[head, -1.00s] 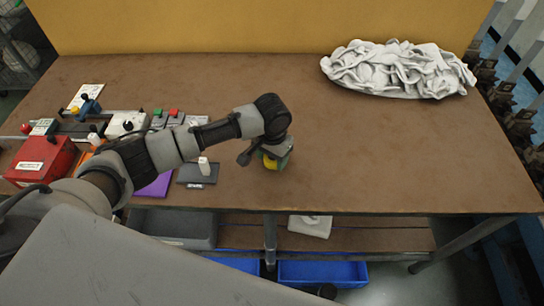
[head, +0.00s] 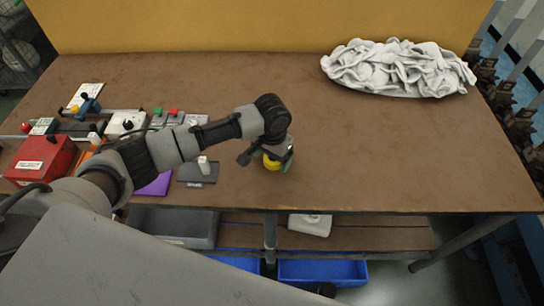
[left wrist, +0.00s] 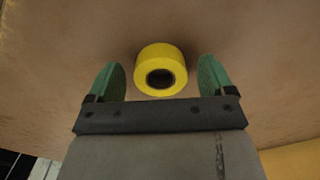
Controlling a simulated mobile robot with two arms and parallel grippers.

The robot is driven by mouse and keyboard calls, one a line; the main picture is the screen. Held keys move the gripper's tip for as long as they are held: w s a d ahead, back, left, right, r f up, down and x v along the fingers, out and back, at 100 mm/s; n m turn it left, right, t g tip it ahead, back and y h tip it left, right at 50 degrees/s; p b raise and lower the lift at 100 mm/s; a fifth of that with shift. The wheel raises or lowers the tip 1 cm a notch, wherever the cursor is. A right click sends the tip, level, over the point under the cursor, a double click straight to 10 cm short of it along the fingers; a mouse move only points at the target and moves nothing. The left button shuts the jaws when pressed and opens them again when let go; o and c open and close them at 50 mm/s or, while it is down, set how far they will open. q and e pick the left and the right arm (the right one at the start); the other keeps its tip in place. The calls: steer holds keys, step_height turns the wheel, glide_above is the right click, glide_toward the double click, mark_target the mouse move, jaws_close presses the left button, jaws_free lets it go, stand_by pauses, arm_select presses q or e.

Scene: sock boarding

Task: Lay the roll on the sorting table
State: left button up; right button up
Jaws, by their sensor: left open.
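The yellow roll (head: 271,163) is on the brown sorting table (head: 350,150), near its front edge. In the left wrist view the roll (left wrist: 158,62) shows its dark round core and lies between the two green fingers, with a gap on each side. My left gripper (head: 277,158) is open right above and around the roll in the head view, and its fingers partly hide it. The left wrist view shows the same open gripper (left wrist: 160,80) touching nothing that I can make out. My right gripper is not in view.
A crumpled white cloth heap (head: 398,68) lies at the back right. A red box (head: 40,160), a grey pad (head: 198,172) and a purple sheet (head: 156,184) are at the left. The table's middle and right are clear. Blue bins (head: 322,271) stand below.

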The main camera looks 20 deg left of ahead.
arm_select(q)
step_height(320, 180, up, 12)
steer(key=shift+f, duration=0.2)
steer(key=shift+d, duration=0.1)
stand_by(0.4)
